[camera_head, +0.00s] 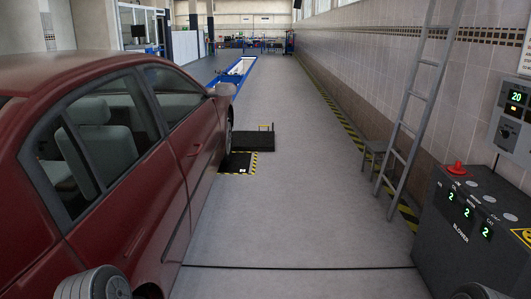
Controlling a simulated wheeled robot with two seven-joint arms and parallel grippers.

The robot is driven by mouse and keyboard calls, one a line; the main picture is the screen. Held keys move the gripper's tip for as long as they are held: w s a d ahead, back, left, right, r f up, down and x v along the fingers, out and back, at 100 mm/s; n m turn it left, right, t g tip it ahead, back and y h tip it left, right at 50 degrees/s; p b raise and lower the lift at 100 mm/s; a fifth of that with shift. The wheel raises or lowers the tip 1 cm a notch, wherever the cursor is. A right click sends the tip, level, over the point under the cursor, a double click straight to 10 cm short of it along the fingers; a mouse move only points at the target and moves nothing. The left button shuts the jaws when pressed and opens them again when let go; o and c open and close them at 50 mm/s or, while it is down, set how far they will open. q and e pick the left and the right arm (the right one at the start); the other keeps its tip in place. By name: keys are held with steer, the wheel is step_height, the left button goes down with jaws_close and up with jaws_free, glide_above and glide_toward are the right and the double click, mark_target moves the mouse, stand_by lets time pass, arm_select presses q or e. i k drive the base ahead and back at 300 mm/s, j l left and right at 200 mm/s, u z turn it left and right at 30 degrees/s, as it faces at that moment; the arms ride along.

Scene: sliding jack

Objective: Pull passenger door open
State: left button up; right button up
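A dark red car (130,215) fills the left side of the head view, its side facing the aisle. Its front door (198,140) appears closed, with a red handle (194,150) below the rear end of the window. The rear door (125,225) also appears closed, with pale seats visible through its glass. A side mirror (221,89) sticks out farther ahead. Grey rounded parts of my arms show at the bottom left and bottom right edges. Neither of my grippers is visible.
Grey floor (300,180) is clear beside the car. A black box-like unit (253,140) stands near the front wheel. A ladder (415,100) leans at the right wall beside a stool (374,150). A dark control console (475,230) stands at the lower right.

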mark_target(195, 140)
steer(key=i, duration=1.3)
steer(key=i+l+u, duration=0.1)
steer(key=i, duration=1.15)
steer(key=i+u, duration=0.15)
steer(key=i, duration=0.35)
steer(key=i+l+u, duration=0.1)
steer(key=i, duration=0.35)
steer(key=i+l+u, duration=0.15)
steer(key=i, duration=0.35)
steer(key=i+l+u, duration=0.15)
steer(key=i, duration=0.3)
steer(key=l, duration=0.1)
